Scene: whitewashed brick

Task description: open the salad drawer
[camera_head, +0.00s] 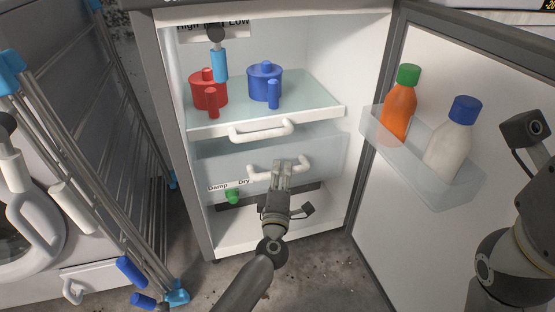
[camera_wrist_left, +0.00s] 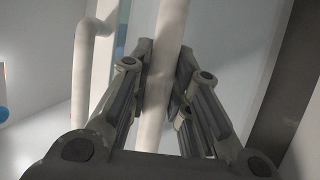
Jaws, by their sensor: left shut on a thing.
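The salad drawer (camera_head: 222,168) has a pale translucent front and sits low in the open fridge, below the shelf with the pots. I cannot tell whether it is out a little. Its white bar handle (camera_head: 257,173) runs across the front. My left gripper (camera_head: 292,166) reaches up from below and is shut on this handle, right of its middle. In the left wrist view, the fingers (camera_wrist_left: 160,85) close on both sides of the white bar (camera_wrist_left: 167,50). My right arm shows at the right edge, but its fingers are not visible.
A shelf (camera_head: 214,127) with its own white handle (camera_head: 262,129) holds a red pot (camera_head: 207,90) and a blue pot (camera_head: 265,82). The open door (camera_head: 385,200) on the right carries two bottles. A drying rack (camera_head: 120,150) stands left. A green slider (camera_head: 232,196) sits below the drawer front.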

